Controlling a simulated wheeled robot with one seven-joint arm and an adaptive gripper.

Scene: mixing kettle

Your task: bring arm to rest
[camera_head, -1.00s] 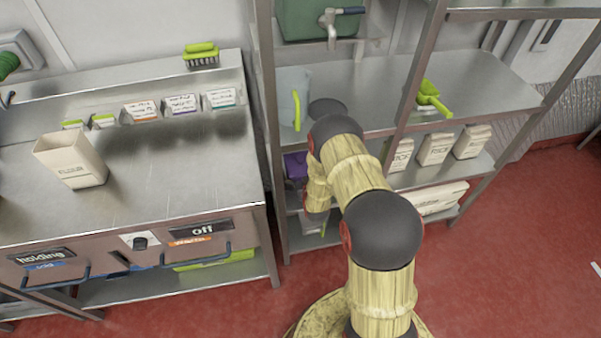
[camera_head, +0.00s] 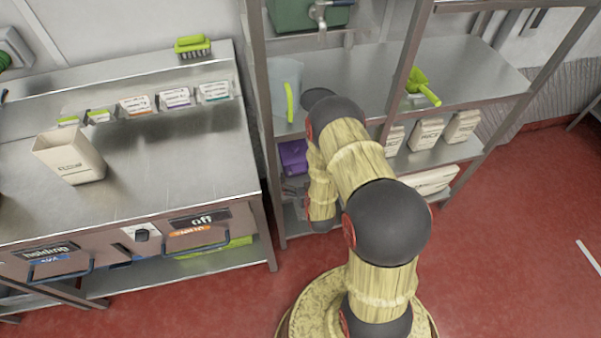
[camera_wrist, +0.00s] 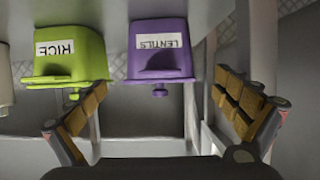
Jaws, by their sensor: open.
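My gripper (camera_wrist: 162,112) is open and empty in the wrist view, its two padded fingers spread wide apart. Beyond it are a green bin labelled RICE (camera_wrist: 68,55) and a purple bin labelled LENTILS (camera_wrist: 160,50), both apart from the fingers. In the head view my arm is bent beside the metal shelf rack. Its wrist end is low by the rack's left post, near the purple bin (camera_head: 294,157). The gripper is small and partly hidden there.
A steel bench (camera_head: 180,175) at left holds an open carton (camera_head: 70,157) and a green brush (camera_head: 193,47). The rack (camera_head: 465,68) holds a clear jug (camera_head: 284,85), a green scoop (camera_head: 423,87) and several bags. Red floor (camera_head: 510,260) is free at right.

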